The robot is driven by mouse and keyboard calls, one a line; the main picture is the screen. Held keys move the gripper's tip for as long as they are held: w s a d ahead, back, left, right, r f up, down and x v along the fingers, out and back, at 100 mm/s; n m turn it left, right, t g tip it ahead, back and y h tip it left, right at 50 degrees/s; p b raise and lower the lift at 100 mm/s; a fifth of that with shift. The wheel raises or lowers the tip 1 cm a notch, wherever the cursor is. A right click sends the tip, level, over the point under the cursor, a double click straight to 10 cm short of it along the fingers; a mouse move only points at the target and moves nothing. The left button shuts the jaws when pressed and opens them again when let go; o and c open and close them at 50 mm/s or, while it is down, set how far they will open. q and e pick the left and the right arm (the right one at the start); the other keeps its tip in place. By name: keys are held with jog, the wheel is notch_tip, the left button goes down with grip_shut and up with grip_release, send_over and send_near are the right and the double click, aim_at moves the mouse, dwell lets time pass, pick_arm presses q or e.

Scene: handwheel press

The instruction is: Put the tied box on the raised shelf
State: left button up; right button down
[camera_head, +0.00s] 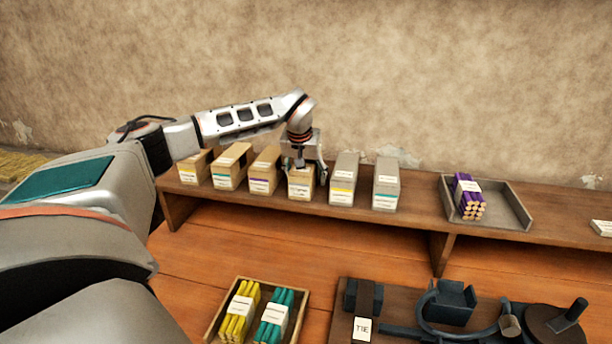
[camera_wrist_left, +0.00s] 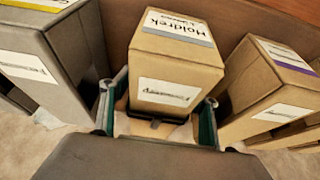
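A row of upright boxes stands on the raised shelf (camera_head: 415,222). My left gripper (camera_head: 308,168) is over a tan box with a grey top label (camera_head: 301,184), its fingers down on either side of the top. In the left wrist view that tan box (camera_wrist_left: 178,65) lies between the open fingers (camera_wrist_left: 158,118), with a small gap at the left finger. A dark band crosses below its lower label; I cannot tell whether it is a tie. The press (camera_head: 455,310), with a TIE plate, stands below at the right. My right gripper is out of view.
Neighbours stand close: a tan box with a purple stripe (camera_head: 264,173) and a grey box with a yellow stripe (camera_head: 343,180). A grey tray (camera_head: 512,208) holds a purple bundle. A wooden tray (camera_head: 216,322) with yellow and teal bundles is below. The shelf is free between the grey boxes and tray.

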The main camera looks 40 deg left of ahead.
pick_arm(q)
jog(key=shift+r, duration=0.15)
jog(key=v, duration=1.2)
jog(key=shift+s, duration=0.1)
dwell(0.4)
